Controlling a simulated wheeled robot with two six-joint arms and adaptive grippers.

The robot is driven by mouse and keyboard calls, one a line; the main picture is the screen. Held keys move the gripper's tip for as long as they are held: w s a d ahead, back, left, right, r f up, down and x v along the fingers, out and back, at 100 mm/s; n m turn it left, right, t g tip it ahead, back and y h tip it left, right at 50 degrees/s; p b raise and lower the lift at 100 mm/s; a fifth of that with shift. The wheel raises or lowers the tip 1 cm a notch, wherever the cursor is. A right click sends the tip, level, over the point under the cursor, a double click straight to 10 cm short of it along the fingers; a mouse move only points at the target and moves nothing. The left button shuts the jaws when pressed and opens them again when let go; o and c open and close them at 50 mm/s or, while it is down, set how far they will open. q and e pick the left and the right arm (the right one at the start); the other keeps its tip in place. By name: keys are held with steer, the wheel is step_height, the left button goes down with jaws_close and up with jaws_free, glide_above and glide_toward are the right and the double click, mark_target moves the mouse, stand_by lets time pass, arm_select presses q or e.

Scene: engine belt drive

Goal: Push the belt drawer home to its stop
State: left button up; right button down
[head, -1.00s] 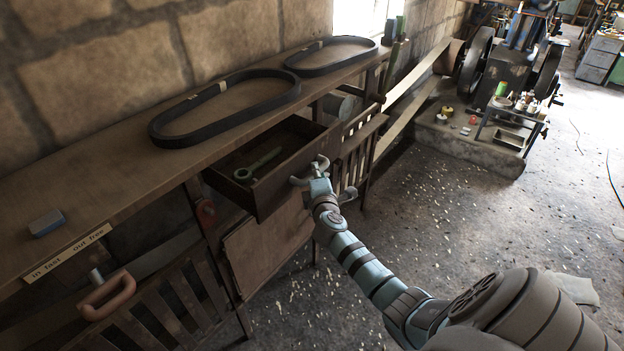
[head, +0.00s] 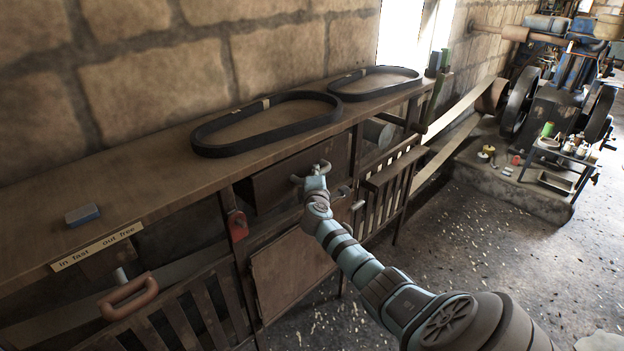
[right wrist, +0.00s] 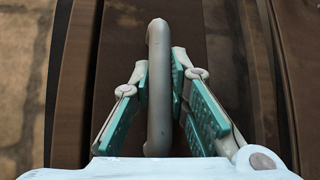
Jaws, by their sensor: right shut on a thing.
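The belt drawer (head: 275,184) is under the bench top, its dark wooden front showing and its inside no longer visible. The front looks about level with the bench frame; I cannot tell whether a small gap is left. My right gripper (head: 311,175) is at the drawer front. In the right wrist view its green-padded fingers (right wrist: 160,85) are shut on the pale drawer handle (right wrist: 157,120), one on each side. The drawer front (right wrist: 225,60) lies behind the handle. My left gripper is not in view.
Two black belts (head: 265,125) (head: 375,83) lie on the bench top (head: 150,190). A red-brown handle (head: 128,297) sticks out lower left. The engine (head: 555,100) stands at the back right; the floor between is open.

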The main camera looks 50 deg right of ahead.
steer(key=shift+r, duration=0.15)
steer(key=c, duration=1.8)
jaws_free()
steer(key=shift+w, duration=0.1)
steer(key=shift+o, duration=1.3)
steer(key=shift+w, duration=0.2)
steer(key=v, duration=1.2)
